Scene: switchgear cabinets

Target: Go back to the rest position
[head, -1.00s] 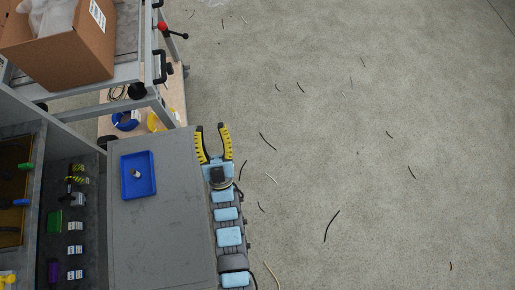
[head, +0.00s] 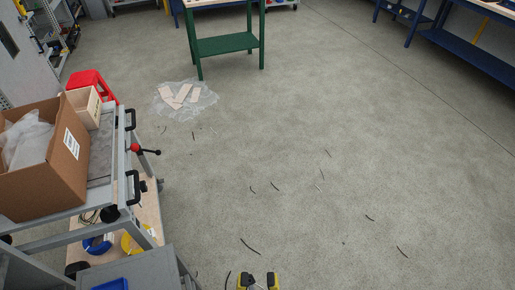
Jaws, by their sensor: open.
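My gripper (head: 259,279) shows at the bottom edge of the head view, with its two yellow and black fingers apart and nothing seen between them. The rest of my arm is out of the picture below. The gripper is over the floor, to the right of a grey surface with a blue tray (head: 110,285), which is cut off by the bottom edge. The switchgear cabinet panel is mostly out of view.
A grey cart (head: 102,160) with a cardboard box (head: 42,158) stands at the left.

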